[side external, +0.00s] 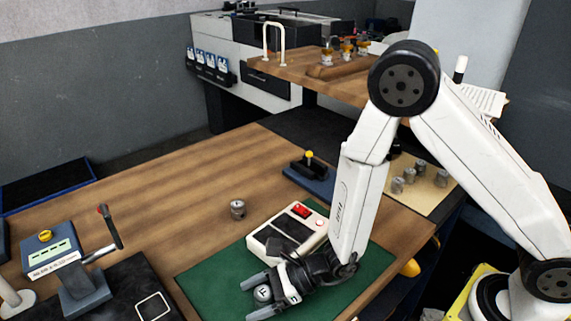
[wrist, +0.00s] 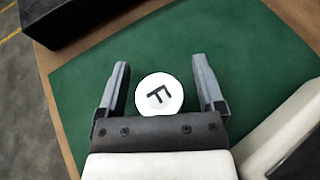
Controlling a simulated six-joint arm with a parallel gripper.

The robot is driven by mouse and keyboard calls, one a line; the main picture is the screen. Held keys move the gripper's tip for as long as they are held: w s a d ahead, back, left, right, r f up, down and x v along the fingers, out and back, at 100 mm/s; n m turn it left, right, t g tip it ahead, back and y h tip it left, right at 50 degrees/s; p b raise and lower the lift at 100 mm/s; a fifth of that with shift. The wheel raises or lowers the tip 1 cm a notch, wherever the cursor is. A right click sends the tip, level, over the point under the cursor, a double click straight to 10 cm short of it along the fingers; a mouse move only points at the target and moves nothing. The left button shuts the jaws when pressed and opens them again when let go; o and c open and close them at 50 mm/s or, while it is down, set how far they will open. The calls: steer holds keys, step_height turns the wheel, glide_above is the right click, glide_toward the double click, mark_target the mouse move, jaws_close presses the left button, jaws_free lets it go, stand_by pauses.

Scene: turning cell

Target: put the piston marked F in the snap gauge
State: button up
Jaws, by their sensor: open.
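The piston marked F (wrist: 159,96) stands on the green mat, its white round top with a black F facing the wrist camera. It also shows in the side view (side external: 263,294). My gripper (wrist: 162,68) is open, with one finger on each side of the piston and a gap on both sides. In the side view my gripper (side external: 262,288) is low over the mat's front part. I cannot tell for sure which device is the snap gauge; a dark fixture with a yellow knob (side external: 309,166) on a blue base stands at the table's back.
A beige box with a red switch (side external: 301,210) stands on the green mat (side external: 215,278) close behind my gripper. A loose metal piston (side external: 237,209) stands on bare wood. Several more stand on a tan board (side external: 436,200). A lever press (side external: 85,285) is at left.

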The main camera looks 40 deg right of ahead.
steer(key=shift+v, duration=3.75)
steer(key=shift+s, duration=0.15)
